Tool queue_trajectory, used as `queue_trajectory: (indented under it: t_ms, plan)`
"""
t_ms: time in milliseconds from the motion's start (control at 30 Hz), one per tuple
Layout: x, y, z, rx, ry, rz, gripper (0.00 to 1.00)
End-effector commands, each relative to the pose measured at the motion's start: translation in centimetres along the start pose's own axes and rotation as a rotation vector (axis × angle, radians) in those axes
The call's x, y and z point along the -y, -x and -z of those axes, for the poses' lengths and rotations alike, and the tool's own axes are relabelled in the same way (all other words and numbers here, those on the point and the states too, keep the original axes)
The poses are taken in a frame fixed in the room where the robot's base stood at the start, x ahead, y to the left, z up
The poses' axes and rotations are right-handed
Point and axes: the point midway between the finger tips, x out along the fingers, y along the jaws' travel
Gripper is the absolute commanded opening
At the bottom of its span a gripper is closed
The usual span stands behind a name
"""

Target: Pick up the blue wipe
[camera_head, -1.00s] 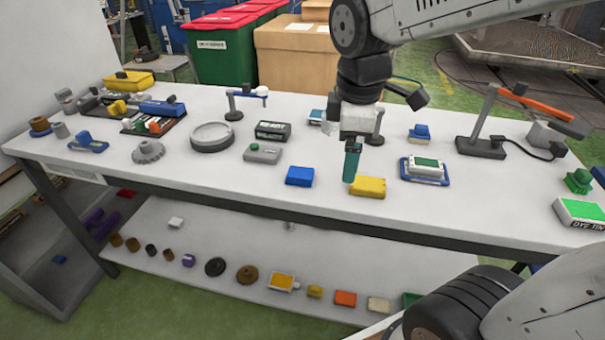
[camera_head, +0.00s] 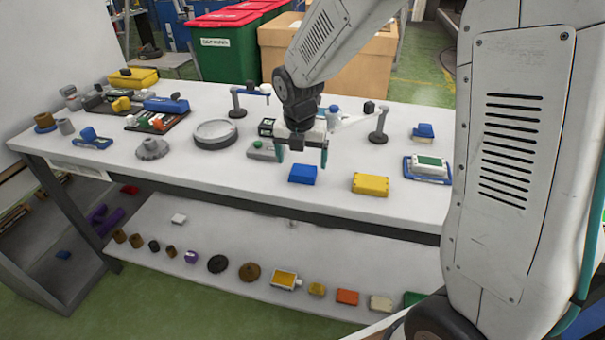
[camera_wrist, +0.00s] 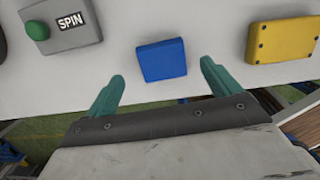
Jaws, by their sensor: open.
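The blue wipe (camera_head: 303,174) is a small flat blue block lying on the white table near its front edge. In the wrist view the blue wipe (camera_wrist: 162,60) sits just beyond the fingertips, between their lines. My gripper (camera_head: 302,160) is open and empty, with its two green fingers spread above and around the wipe in the head view. In the wrist view my gripper (camera_wrist: 161,78) points at the wipe with a finger to each side, apart from it.
A yellow block (camera_head: 370,184) lies to the right of the wipe. A grey box with a green button (camera_head: 265,151) stands to the left, marked SPIN in the wrist view. A lower shelf (camera_head: 190,210) holds several small parts. Bare table (camera_head: 222,172) lies left of the wipe.

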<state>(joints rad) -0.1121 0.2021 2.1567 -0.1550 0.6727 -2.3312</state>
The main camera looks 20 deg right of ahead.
Motion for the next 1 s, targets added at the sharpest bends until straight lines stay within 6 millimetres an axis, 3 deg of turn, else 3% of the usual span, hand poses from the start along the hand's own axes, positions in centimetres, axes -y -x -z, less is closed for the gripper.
queue_trajectory:
  t_ms: [200, 500, 667, 700, 1000]
  plan:
    - [0.2, -3.1, 0.0, -0.003, -0.002, 0.002, 0.89]
    - [0.2, -3.5, 0.0, 0.0, -0.003, 0.0, 0.89]
    - [0.2, -3.5, 0.0, 0.0, -0.003, 0.0, 0.45]
    - [0.2, -3.5, 0.0, 0.0, -0.003, 0.0, 0.41]
    - [0.2, -3.4, 0.0, 0.0, -0.003, 0.0, 0.41]
